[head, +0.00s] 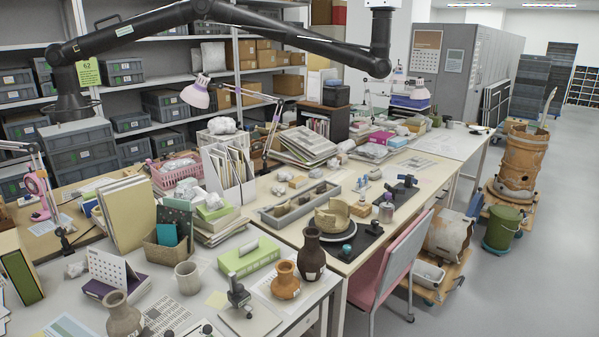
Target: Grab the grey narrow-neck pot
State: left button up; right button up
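A grey-brown pot (122,318) with a narrow neck and flared rim stands upright on the near left desk, at the bottom edge of the head view. Its lower part is cut off by the frame. Nothing holds it. Other narrow-necked vessels stand to its right: an orange pot (285,282) and a taller dark brown vase (311,256), both upright and close together. Neither my left nor my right gripper shows in this view.
A black jointed duct (290,38) hangs overhead. A pink chair (392,265) stands at the desk's right.

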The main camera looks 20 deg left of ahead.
aim_at(125, 320)
jog(key=i+u, duration=0.25)
jog(key=u, duration=0.15)
jog(key=i+l+u, duration=0.15)
jog(key=u, duration=0.25)
jog(key=i+l+u, duration=0.45)
jog(key=u, duration=0.3)
jog(key=i+l+u, duration=0.35)
jog(key=l+u, duration=0.2)
